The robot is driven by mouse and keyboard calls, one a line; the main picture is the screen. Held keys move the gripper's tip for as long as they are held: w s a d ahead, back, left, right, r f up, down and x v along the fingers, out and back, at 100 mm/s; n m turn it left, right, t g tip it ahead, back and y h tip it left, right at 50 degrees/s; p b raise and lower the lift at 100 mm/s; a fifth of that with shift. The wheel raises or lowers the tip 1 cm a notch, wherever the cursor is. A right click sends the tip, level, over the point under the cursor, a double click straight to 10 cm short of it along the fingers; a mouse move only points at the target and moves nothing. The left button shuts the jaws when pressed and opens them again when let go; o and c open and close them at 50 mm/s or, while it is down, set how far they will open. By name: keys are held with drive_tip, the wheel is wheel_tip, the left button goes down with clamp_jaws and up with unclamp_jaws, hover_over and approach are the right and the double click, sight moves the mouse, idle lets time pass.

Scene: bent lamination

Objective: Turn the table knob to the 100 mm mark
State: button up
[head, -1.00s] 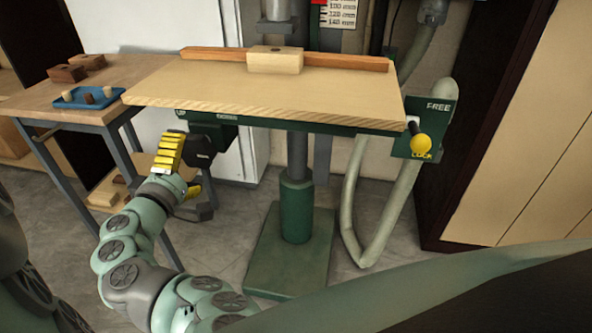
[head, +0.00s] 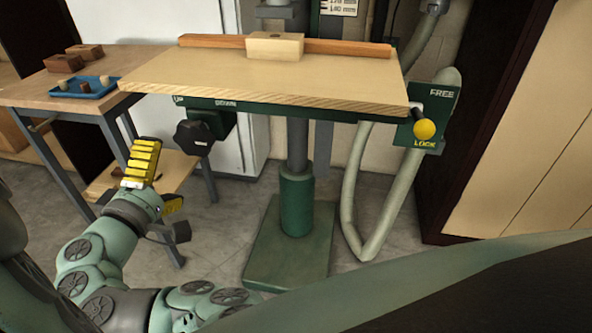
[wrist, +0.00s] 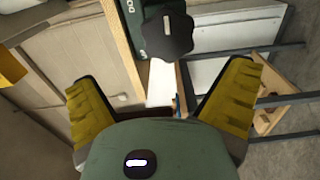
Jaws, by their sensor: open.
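The black lobed table knob (head: 194,137) sits on a green housing under the left front of the table (head: 270,88). It also shows at the top of the wrist view (wrist: 166,28). My gripper (head: 158,176) is open and empty, below and left of the knob, apart from it. In the wrist view the yellow fingers (wrist: 163,78) are spread wide, with the knob beyond their tips. The mm scale (head: 338,7) is cut off by the top edge; only its lower labels show, and the 100 mm mark and any pointer are out of view.
A yellow-tipped lever (head: 424,129) at the table's right points towards LOCK on a green FREE/LOCK plate (head: 432,105). A wooden bench (head: 50,95) with a blue tray (head: 85,87) stands at the left. A grey hose (head: 350,205) hangs at the right.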

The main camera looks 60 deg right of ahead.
drive_tip(key=b+v, duration=0.2)
drive_tip(key=v, duration=0.5)
drive_tip(key=shift+b, duration=0.4)
idle(0.4)
drive_tip(key=shift+a, duration=0.15)
drive_tip(key=v, duration=0.7)
drive_tip(key=shift+s+a, duration=0.2)
drive_tip(key=shift+a, duration=0.15)
idle(0.4)
idle(0.4)
